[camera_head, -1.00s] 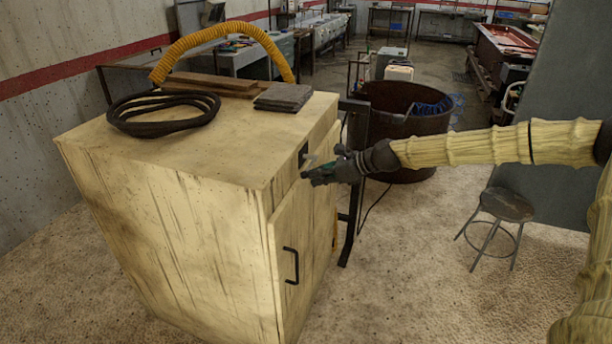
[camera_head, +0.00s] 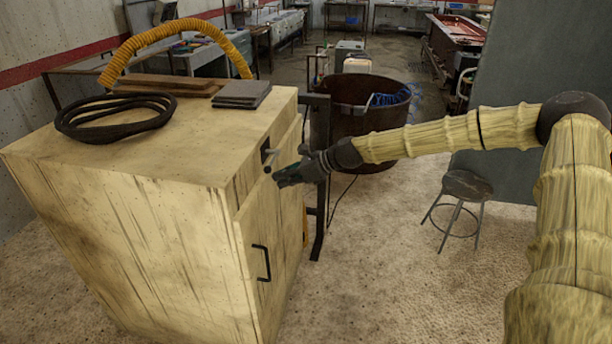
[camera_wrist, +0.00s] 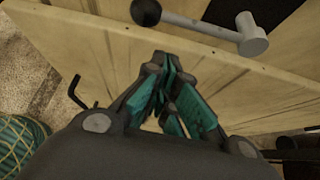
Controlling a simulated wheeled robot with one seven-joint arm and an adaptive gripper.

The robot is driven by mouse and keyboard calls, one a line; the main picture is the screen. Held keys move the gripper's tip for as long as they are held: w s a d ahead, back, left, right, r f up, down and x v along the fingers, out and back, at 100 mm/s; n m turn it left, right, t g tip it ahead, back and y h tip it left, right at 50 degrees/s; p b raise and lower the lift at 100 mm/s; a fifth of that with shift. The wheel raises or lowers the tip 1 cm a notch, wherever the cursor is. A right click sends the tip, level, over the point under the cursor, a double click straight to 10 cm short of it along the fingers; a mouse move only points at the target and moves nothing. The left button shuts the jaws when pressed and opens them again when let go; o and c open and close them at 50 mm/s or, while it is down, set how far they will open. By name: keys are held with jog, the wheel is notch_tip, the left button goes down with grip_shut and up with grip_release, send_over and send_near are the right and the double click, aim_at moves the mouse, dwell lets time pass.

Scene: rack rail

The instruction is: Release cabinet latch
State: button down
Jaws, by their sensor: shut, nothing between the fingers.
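The pale wooden cabinet (camera_head: 110,205) stands at left in the head view. Its door (camera_head: 270,240), with a black bar handle (camera_head: 262,263), is on the right-hand side. The latch (camera_head: 268,158) is a small grey lever on a dark plate near the cabinet's top edge. In the wrist view the latch lever (camera_wrist: 200,27) has a dark ball knob at its left end and a grey cylindrical hub at its right. My gripper (camera_head: 279,177) is shut and empty beside the latch. In the wrist view its teal fingertips (camera_wrist: 168,68) sit below the lever, apparently apart from it.
A coiled black hose (camera_head: 115,117), a yellow corrugated hose (camera_head: 175,35), and dark flat slabs (camera_head: 241,94) lie on the cabinet top. A dark metal post (camera_head: 318,180) stands behind the cabinet's right side. A stool (camera_head: 464,187) and rusty tub (camera_head: 370,110) stand further right.

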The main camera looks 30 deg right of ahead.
jog(key=f+b+v, duration=0.1)
jog(key=v, duration=0.8)
jog(key=shift+s+d, duration=0.4)
jog(key=shift+r, duration=0.15)
dwell(0.7)
jog(key=s+a+f+n+g+h, duration=0.2)
jog(key=s+a+f+n, duration=0.3)
jog(key=f, duration=0.5)
jog(key=s+a+f+n+g+h, duration=0.1)
jog(key=s+a+f+n, duration=0.1)
jog(key=s+a+f, duration=0.5)
jog(key=s+a+f+n+g+h, duration=0.2)
jog(key=s+f+n, duration=0.25)
jog(key=f, duration=0.75)
jog(key=s+f+n+h, duration=0.1)
jog(key=s+f+n, duration=0.2)
jog(key=s, duration=0.6)
jog(key=s+f+n+g+h, duration=0.1)
jog(key=s+f+n, duration=0.3)
jog(key=s, duration=0.6)
jog(key=s+f+n+g+h, duration=0.1)
jog(key=s+f+n+h, duration=0.1)
jog(key=s+f+n, duration=0.2)
jog(key=s+n, duration=0.3)
jog(key=s, duration=0.3)
jog(key=shift+f, duration=0.15)
